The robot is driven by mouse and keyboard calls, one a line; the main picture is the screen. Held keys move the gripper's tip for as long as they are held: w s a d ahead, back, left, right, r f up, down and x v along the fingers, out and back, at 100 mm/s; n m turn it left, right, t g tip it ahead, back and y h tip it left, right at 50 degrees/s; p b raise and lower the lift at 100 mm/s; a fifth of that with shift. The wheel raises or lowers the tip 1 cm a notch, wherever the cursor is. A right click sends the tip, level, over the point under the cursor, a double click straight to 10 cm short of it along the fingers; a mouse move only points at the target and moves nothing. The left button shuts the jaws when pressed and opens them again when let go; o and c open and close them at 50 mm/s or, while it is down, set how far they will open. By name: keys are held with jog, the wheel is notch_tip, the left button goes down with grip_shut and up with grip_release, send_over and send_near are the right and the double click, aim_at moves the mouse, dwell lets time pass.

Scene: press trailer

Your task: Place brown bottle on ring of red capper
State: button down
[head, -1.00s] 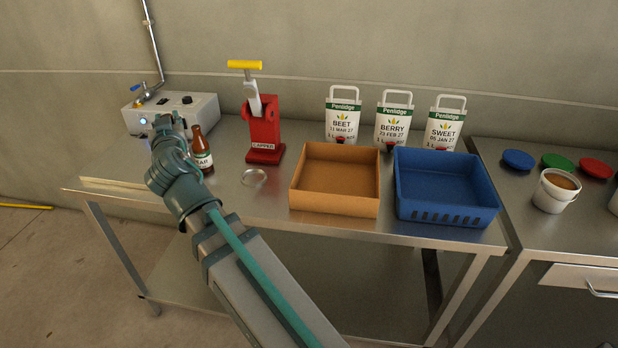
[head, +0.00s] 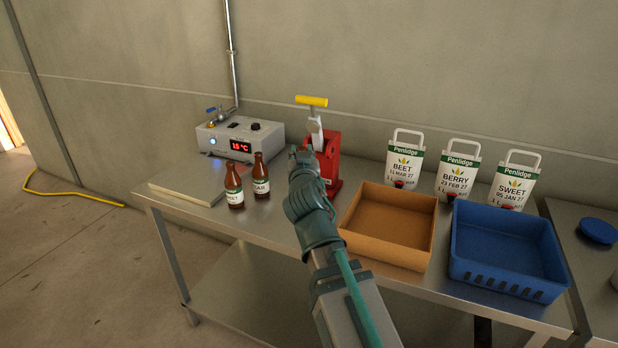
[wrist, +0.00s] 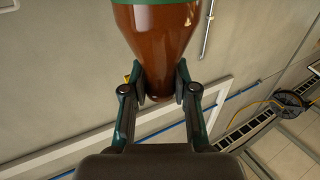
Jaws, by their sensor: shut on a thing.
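In the wrist view, my gripper (wrist: 160,84) is shut on the neck of a brown bottle (wrist: 157,25); a green label edge shows at the top. In the head view, my gripper (head: 301,157) is in front of the red capper (head: 333,165), which has a yellow handle. My arm hides the held bottle there, and the ring. I cannot tell the bottle's height above the table. Two other brown bottles with white labels, a left one (head: 234,184) and a right one (head: 261,174), stand upright left of my gripper.
A brown tray (head: 390,228) and a blue crate (head: 505,250) are right of my arm. Several white pouches stand behind them.

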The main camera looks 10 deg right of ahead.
jog(key=w+d+f, duration=0.3)
jog(key=w+f, duration=0.7)
jog(key=f, duration=0.1)
jog(key=shift+f+b, duration=0.2)
jog(key=shift+b, duration=0.1)
jog(key=shift+f, duration=0.15)
jog(key=c, duration=0.9)
grip_release()
